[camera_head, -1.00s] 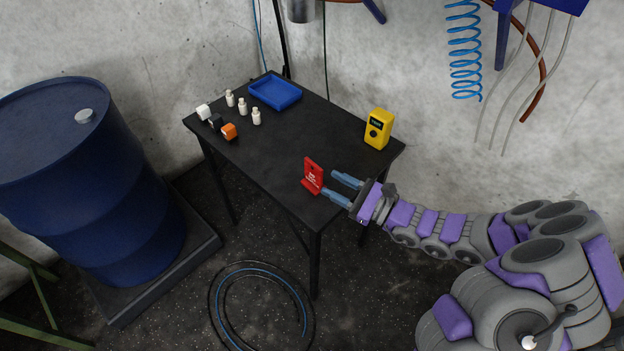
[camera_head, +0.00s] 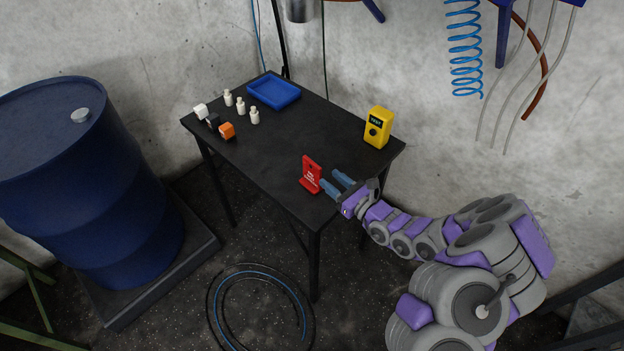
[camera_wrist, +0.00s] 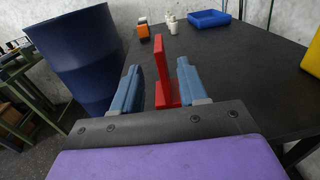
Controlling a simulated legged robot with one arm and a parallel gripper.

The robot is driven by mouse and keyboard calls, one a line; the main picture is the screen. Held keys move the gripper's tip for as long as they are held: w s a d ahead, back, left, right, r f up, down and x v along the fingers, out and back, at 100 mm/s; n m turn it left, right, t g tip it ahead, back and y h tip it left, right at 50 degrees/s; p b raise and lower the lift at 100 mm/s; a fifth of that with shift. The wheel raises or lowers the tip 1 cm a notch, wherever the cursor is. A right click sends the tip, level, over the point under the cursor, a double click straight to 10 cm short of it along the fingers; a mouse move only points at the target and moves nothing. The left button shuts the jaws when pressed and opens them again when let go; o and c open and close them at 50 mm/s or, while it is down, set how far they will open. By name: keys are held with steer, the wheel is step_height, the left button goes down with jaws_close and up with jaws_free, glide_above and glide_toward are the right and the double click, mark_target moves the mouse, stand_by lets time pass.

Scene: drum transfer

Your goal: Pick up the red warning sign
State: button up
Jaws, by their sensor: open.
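The red warning sign (camera_head: 311,174) stands upright on the black table (camera_head: 270,165) near its front corner. My gripper (camera_head: 336,181) is open just to the right of the sign, its two blue fingers pointing at it. In the wrist view the sign (camera_wrist: 162,65) appears edge-on, between the lines of the two fingers of my gripper (camera_wrist: 160,85). Its lower part reaches down between the fingers. I cannot tell whether either finger touches it.
A yellow tester (camera_head: 377,127) stands at the table's right. A blue tray (camera_head: 273,101), white bottles (camera_head: 241,105) and small cubes (camera_head: 227,131) are toward the back left. A blue drum (camera_head: 85,190) stands left of the table. The table's middle is clear.

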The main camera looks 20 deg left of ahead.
mark_target(304, 159)
steer(key=x, duration=0.4)
steer(key=shift+b, duration=0.35)
steer(key=x, duration=0.1)
steer(key=b+x, duration=0.1)
steer(key=x, duration=0.2)
steer(key=shift+w+a+f+b, duration=0.15)
steer(key=shift+a+f+b, duration=0.15)
steer(key=shift+a+b, duration=0.1)
steer(key=shift+w+a+r, duration=0.1)
steer(key=shift+w+a, duration=0.1)
steer(key=shift+a, duration=0.05)
steer(key=shift+d, duration=0.1)
jaws_close()
